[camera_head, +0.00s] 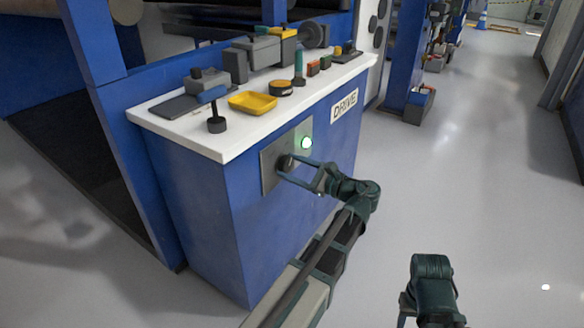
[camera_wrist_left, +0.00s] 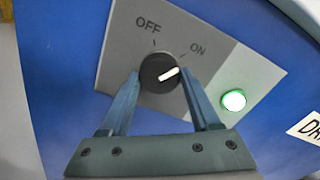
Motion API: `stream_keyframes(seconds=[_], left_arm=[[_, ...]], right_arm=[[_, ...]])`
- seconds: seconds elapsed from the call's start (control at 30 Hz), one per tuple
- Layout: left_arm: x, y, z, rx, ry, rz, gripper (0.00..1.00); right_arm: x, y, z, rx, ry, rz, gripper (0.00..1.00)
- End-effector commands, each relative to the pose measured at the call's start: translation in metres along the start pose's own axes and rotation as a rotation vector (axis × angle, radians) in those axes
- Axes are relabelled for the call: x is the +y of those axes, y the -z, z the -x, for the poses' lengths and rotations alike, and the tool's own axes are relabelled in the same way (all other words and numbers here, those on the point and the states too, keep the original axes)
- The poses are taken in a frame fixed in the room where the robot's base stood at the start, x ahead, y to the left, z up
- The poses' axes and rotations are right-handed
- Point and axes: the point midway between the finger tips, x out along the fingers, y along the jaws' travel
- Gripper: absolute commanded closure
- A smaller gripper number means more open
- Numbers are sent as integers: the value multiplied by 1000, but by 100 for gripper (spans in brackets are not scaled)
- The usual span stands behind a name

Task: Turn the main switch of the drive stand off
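The main switch is a round black knob (camera_wrist_left: 160,72) with a white pointer mark, on a grey plate (camera_wrist_left: 112,62) marked OFF and ON. The mark points up and right, toward ON. In the head view the knob (camera_head: 285,163) sits on the front of the blue drive stand (camera_head: 215,205). A green lamp (camera_head: 306,142) glows beside it, and it also shows in the wrist view (camera_wrist_left: 233,100). My left gripper (camera_wrist_left: 159,78) is open, with one finger on each side of the knob. Contact is not clear. My right arm shows at the lower right; its fingers are not in view.
The white top (camera_head: 222,142) of the stand carries a yellow tray (camera_head: 252,102), a black and yellow round part (camera_head: 281,88) and several other parts. A DRIVE label (camera_head: 344,104) is right of the lamp. The grey floor at right is clear.

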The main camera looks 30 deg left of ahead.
Motion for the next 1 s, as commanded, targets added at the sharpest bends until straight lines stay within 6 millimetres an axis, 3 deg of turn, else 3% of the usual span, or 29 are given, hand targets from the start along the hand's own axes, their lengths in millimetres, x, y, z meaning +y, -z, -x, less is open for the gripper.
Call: stream_keyframes(seconds=[0.03,0.2,0.57,1.0], left_arm=[[0,0,0,0,0,0,66],[0,0,0,0,-1,0,92],[0,0,0,0,-1,90,92],[-1,0,0,0,-1,476,92]], right_arm=[[0,0,0,0,0,0,50],[0,0,0,0,0,0,50],[0,0,0,0,0,0,50],[0,0,1,0,0,0,50]])
